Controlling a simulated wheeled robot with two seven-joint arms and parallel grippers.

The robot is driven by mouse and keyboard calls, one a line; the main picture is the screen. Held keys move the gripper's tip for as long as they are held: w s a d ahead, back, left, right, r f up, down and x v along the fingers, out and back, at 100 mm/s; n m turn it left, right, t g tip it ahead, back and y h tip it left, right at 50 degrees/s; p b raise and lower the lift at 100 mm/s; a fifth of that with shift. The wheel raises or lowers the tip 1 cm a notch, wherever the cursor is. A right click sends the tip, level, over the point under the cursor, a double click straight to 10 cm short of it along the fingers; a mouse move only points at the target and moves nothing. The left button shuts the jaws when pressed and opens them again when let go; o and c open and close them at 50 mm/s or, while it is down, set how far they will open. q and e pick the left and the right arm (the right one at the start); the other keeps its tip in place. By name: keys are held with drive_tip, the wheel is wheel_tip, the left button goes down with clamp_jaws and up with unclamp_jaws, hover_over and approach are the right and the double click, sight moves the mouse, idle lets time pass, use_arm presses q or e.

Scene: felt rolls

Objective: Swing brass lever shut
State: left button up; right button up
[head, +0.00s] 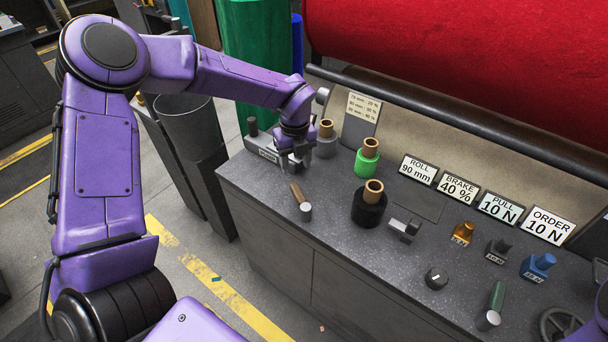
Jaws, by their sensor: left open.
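The brass lever (297,192) is a short brown-gold bar with a silver round end, on the dark speckled counter (335,185) near its front edge. It lies slanted, its silver end towards the lower right. My left gripper (294,165) points down above the counter, just beyond the lever's upper end. Its fingers are apart with nothing seen between them. It looks close to the lever, but I cannot tell whether they touch. My right gripper is out of view.
A grey labelled block (262,152) stands left of my gripper. A green roll (367,160) and a black roll (369,205) with brass-coloured cores stand to the right. A big red roll (460,60) hangs behind.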

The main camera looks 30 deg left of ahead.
sight(297, 189)
use_arm(q)
wheel_tip(297, 189, down, 9)
drive_tip(key=shift+p, duration=1.2)
drive_tip(key=shift+f, duration=0.55)
drive_tip(key=shift+d, duration=0.1)
clamp_jaws()
